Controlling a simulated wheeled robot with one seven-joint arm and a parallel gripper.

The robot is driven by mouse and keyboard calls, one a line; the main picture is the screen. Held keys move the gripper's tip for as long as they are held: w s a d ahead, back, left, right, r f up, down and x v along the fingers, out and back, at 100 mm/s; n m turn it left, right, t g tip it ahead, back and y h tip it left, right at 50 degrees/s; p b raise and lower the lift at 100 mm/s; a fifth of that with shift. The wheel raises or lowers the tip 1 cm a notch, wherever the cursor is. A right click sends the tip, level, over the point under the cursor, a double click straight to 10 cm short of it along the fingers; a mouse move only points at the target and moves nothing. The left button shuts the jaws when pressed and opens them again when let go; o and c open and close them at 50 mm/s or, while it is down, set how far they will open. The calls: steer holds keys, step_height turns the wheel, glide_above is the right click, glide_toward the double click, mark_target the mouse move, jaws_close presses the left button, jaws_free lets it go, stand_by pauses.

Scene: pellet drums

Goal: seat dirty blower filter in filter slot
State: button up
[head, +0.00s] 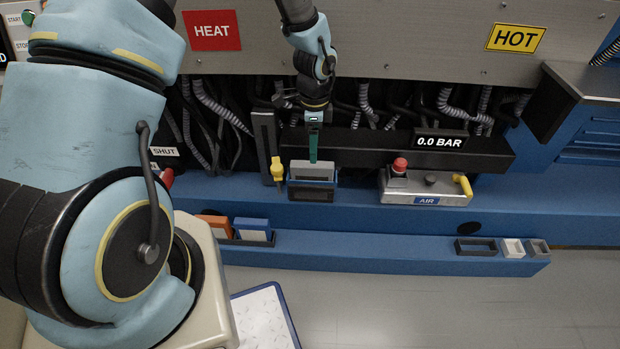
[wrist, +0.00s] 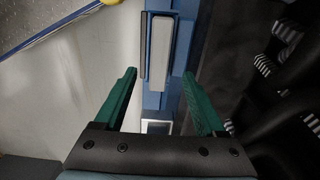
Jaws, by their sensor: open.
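A grey block-like filter (head: 312,171) stands upright at the dark filter slot (head: 311,194) on the blue machine ledge; blue edging shows around it. I cannot tell how deep it sits. A pale grey panel, apparently this filter, shows in the wrist view (wrist: 171,52). My gripper (head: 313,161) hangs from above with its green fingers at the filter's top edge. In the wrist view my gripper (wrist: 160,75) is open, its fingers wide apart with nothing clamped between them. The slot's inside is hidden.
A yellow handle (head: 277,169) stands just left of the slot. An AIR unit (head: 425,187) with a red button is to the right. An orange-edged block (head: 214,226) and a blue-edged block (head: 253,230) sit on the lower shelf. Hoses (head: 221,108) hang behind.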

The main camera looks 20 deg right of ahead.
mark_target(312, 165)
steer(key=f, duration=0.7)
steer(key=shift+a+f, duration=0.1)
steer(key=shift+a, duration=0.15)
steer(key=shift+c, duration=0.2)
jaws_close()
stand_by(1.0)
